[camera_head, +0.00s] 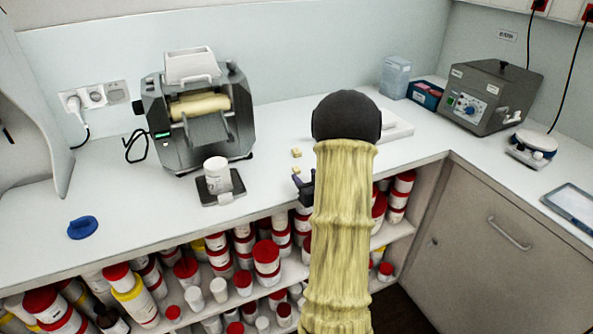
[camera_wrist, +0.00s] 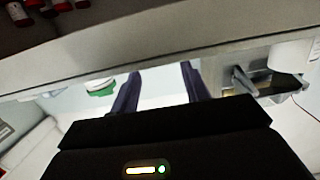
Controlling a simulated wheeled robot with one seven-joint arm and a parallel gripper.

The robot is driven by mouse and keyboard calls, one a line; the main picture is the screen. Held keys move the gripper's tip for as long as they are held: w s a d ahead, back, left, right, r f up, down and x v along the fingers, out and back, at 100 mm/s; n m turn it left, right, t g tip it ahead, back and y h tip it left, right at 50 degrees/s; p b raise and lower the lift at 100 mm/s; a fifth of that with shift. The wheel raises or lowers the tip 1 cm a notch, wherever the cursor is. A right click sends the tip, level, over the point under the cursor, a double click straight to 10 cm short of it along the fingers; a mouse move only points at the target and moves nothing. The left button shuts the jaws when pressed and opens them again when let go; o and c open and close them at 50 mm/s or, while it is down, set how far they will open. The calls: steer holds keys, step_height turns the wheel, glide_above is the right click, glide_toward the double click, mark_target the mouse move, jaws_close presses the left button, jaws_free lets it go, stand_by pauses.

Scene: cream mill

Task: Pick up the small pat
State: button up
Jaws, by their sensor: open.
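Two small pale-yellow pats lie on the white counter, right of the mill. One pat (camera_head: 296,152) is farther back; the other pat (camera_head: 296,169) is nearer the front and looks a little smaller, though I cannot be sure of their sizes. My gripper (camera_head: 301,184) is at the counter's front edge, close in front of the nearer pat, partly hidden by my arm. In the wrist view my gripper (camera_wrist: 161,70) shows two dark fingers apart with nothing between them. I cannot make out either pat there.
The mill (camera_head: 200,110) stands at the back left. A white jar (camera_head: 217,172) sits on a dark scale (camera_head: 220,193) left of the pats. A blue object (camera_head: 82,228) lies far left. Shelves below hold many red-lidded jars (camera_head: 266,256). The counter around the pats is clear.

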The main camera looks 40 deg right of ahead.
mark_target(300, 176)
steer(key=x, duration=0.5)
steer(key=shift+s+f+p, duration=0.1)
steer(key=shift+f+p, duration=0.2)
jaws_close()
